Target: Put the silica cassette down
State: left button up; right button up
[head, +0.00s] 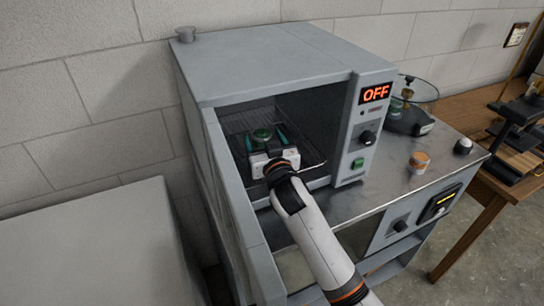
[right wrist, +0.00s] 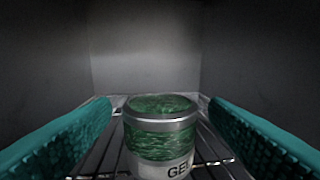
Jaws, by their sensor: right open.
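The silica cassette (right wrist: 162,140) is a round canister with green contents, a metal rim and a white base lettered "GEL". It stands upright on the wire rack (right wrist: 100,160) inside the oven. In the head view the cassette (head: 262,134) shows as a green disc between the fingers. My right gripper (head: 265,137) reaches in through the oven's open front. Its teal fingers, also in the right wrist view (right wrist: 160,135), stand apart on either side of the cassette, with gaps to both sides. My left gripper is not in view.
The grey oven (head: 270,60) has a display reading "OFF", and its door (head: 232,200) hangs open at the left. A small orange-and-white jar (head: 418,162) stands on the metal bench top (head: 380,190). A glass-topped device (head: 410,115) stands behind it.

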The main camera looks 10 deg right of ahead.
jog(key=s, duration=0.6)
jog(key=s+b, duration=0.1)
jog(key=s, duration=0.2)
jog(key=shift+s+d, duration=0.35)
jog(key=shift+s, duration=0.05)
